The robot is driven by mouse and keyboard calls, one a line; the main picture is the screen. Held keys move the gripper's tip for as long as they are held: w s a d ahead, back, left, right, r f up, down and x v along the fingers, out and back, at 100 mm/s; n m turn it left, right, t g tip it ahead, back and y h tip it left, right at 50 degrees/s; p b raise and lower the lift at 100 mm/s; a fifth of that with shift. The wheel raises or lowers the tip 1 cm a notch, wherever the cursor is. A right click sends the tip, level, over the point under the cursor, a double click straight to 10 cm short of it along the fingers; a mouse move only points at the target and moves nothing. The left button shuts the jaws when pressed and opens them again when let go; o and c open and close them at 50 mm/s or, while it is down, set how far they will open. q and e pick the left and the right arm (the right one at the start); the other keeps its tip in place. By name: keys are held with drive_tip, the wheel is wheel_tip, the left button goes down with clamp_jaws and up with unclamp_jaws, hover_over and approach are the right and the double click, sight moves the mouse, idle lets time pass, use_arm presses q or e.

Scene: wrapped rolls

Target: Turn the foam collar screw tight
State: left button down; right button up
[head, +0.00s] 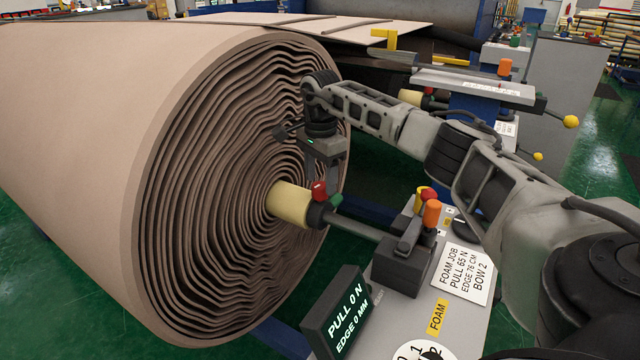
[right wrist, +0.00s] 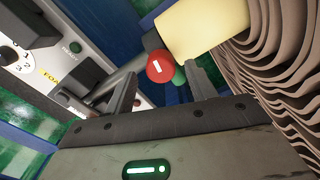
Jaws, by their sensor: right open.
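The foam roll (head: 100,130) is a large pinkish-beige roll with wavy layers at its end. A pale yellow core (head: 288,202) sticks out of its middle onto a shaft (head: 360,226). A dark collar (head: 318,214) sits against the core and bears a red screw knob (head: 319,191) and a green knob (head: 336,200). My right gripper (head: 322,180) points down just above the collar. In the right wrist view my right gripper (right wrist: 160,85) is open, and the red knob (right wrist: 160,66) with a white mark shows between and beyond its fingertips, apparently untouched. My left gripper is out of view.
A grey stand carries a dark shaft block (head: 402,262), an orange-topped lever (head: 431,214), a "PULL 0 N, EDGE 0 MM" display (head: 340,312), a job card (head: 465,274) and a yellow FOAM label (head: 437,317). The roll's end lies close to my right gripper.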

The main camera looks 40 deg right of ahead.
drive_tip(key=shift+f, duration=1.25)
drive_tip(key=c, duration=1)
